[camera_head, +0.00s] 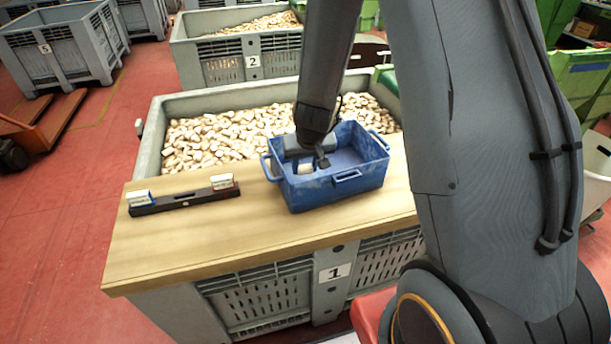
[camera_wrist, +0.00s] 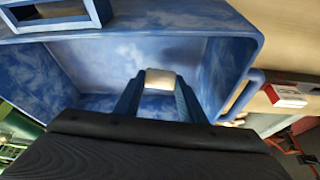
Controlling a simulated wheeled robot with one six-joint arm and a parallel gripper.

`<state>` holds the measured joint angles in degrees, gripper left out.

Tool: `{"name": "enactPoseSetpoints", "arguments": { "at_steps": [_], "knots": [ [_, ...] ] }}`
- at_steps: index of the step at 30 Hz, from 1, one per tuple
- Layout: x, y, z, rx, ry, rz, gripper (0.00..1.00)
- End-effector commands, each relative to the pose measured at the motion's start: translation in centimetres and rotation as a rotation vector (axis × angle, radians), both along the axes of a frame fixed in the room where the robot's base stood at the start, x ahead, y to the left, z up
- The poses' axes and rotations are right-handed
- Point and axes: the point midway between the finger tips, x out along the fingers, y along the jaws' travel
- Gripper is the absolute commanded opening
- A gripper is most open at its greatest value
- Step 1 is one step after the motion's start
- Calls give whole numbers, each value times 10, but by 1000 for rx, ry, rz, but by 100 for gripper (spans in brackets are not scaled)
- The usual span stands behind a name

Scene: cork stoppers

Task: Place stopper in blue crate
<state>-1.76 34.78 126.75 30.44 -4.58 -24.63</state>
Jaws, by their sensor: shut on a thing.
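The blue crate (camera_head: 335,190) stands upright on the wooden board, with handles at its ends. In the wrist view its blue wall (camera_wrist: 225,70) and interior fill most of the picture. My gripper (camera_head: 308,166) reaches down inside the crate near its left end. It is shut on a pale cork stopper (camera_wrist: 160,79), which shows between the two fingertips in the wrist view (camera_wrist: 158,95). The stopper is over the crate's inside, below the rim. Whether it touches the crate floor I cannot tell.
The wooden board (camera_head: 230,250) lies across grey bin 1 (camera_head: 333,272), which is full of many stoppers (camera_head: 215,140). A dark spirit level (camera_head: 183,201) with white-and-blue and white-and-red small boxes (camera_head: 222,182) on it lies left of the crate. Bare board is in front.

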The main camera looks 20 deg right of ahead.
Motion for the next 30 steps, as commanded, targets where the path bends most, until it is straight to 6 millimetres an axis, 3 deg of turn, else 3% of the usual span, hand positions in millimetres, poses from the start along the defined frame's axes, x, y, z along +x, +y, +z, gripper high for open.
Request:
{"name": "enactPoseSetpoints", "arguments": {
  "at_steps": [6, 20, 21, 24, 30],
  "knots": [
    [0, -1, -28, -1, 1, 0, 16],
    [0, -1, -32, -1, 0, -1, 16],
    [0, -1, -32, -1, 0, -1, 40],
    [0, -1, -31, -1, 0, -1, 55],
    [0, -1, -31, -1, 0, -1, 55]
  ]
}}
